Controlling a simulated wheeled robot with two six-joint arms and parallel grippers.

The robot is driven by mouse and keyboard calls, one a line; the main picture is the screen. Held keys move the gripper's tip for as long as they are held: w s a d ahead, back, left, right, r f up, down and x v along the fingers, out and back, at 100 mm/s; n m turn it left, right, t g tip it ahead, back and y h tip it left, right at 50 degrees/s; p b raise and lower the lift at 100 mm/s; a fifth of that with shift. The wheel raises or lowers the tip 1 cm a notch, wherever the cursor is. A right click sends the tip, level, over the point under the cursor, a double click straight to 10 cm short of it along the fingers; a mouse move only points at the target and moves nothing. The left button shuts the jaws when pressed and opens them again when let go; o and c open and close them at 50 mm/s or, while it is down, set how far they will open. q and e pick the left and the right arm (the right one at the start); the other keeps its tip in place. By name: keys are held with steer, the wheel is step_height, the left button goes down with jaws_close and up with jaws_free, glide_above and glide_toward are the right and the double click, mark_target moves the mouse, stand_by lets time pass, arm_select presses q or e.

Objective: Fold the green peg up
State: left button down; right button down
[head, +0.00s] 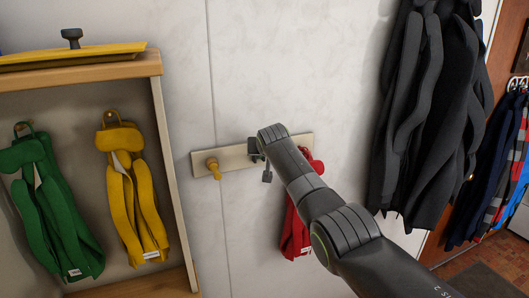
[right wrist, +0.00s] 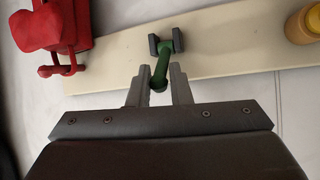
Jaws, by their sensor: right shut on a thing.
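The green peg (right wrist: 161,65) is on the pale board (right wrist: 110,60) on the wall, between the red and yellow pegs. In the right wrist view my right gripper (right wrist: 160,80) has one grey finger on each side of the green peg and is shut on it. The peg's exact tilt is hard to tell. My left gripper is out of view.
The yellow peg (head: 213,166) is left of my gripper. A red garment (head: 295,228) hangs at the board's right end, partly behind my arm. A wooden cubby (head: 165,150) with green and yellow garments stands left. Dark coats (head: 425,120) hang right.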

stand_by(0.5)
steer(key=c, duration=1.3)
jaws_free()
steer(key=shift+c, duration=0.2)
steer(key=shift+r, duration=0.15)
steer(key=shift+s+r+b, duration=0.35)
steer(key=shift+s+b, duration=0.15)
steer(key=shift+b, duration=0.05)
steer(key=b+v, duration=0.7)
steer(key=v, duration=0.9)
steer(key=shift+r, duration=0.15)
steer(key=shift+w+a, duration=0.1)
